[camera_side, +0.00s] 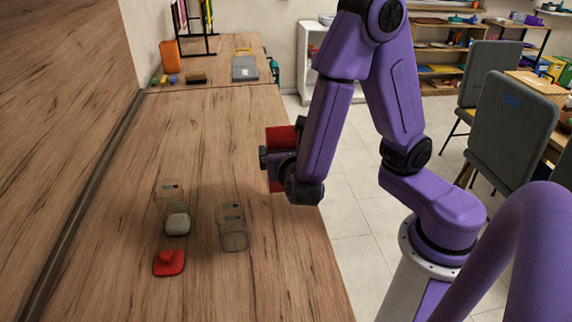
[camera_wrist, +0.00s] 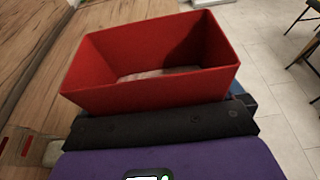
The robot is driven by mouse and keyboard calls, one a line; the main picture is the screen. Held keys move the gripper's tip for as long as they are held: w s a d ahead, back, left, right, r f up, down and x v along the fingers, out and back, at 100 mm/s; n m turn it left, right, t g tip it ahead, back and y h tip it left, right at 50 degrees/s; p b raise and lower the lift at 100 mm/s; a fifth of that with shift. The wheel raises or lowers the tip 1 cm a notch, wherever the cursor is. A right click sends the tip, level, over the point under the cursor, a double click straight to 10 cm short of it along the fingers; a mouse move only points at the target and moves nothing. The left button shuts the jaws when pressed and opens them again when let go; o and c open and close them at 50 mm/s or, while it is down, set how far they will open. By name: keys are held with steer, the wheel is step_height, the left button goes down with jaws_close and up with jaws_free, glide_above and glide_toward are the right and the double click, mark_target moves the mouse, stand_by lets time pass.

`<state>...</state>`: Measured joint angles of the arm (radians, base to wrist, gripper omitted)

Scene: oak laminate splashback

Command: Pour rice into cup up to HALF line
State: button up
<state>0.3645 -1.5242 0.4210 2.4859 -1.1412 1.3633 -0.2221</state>
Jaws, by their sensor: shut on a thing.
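My gripper (camera_side: 275,160) is shut on a red open-topped box (camera_side: 281,136), held at the right edge of the counter. In the wrist view the red box (camera_wrist: 150,65) has its open top showing, with a pale patch at the bottom that may be rice. Two clear cups with small dark marks stand on the counter, left of my gripper: a nearer one (camera_side: 231,218) and a farther one (camera_side: 168,191). The lower part of the nearer cup looks greyish; whether that is its contents I cannot tell. The mark lettering is too small to read.
A grey rounded block (camera_side: 178,220) sits just in front of the farther cup, and a red knobbed piece (camera_side: 169,263) lies nearer. An orange container (camera_side: 170,55), a black rack (camera_side: 196,38) and a grey item (camera_side: 245,68) stand far back.

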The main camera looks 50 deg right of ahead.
steer(key=shift+r, duration=0.65)
steer(key=shift+a+r, duration=0.1)
steer(key=shift+r, duration=0.1)
steer(key=w+a+r+m+g+h, duration=0.1)
steer(key=w+a+r+m+g, duration=0.15)
steer(key=a, duration=0.45)
steer(key=w+a+r+m+g, duration=0.2)
steer(key=a+r, duration=0.1)
steer(key=a, duration=0.3)
steer(key=w+a+r+m+g+h, duration=0.1)
steer(key=w+a+r+m+g, duration=0.15)
steer(key=a, duration=0.45)
steer(key=shift+t+y, duration=0.4)
steer(key=shift+t, duration=0.1)
step_height(320, 180, down, 6)
steer(key=shift+w+r, duration=0.15)
steer(key=shift+r, duration=0.1)
steer(key=shift+a+f, duration=0.1)
steer(key=shift+f, duration=0.1)
steer(key=shift+w+a+f+m+y, duration=0.15)
steer(key=shift+f+m+y, duration=0.15)
steer(key=shift+f, duration=0.55)
steer(key=shift+a+f+m+y, duration=0.1)
steer(key=shift+f+m+y, duration=0.15)
steer(key=shift+f, duration=0.55)
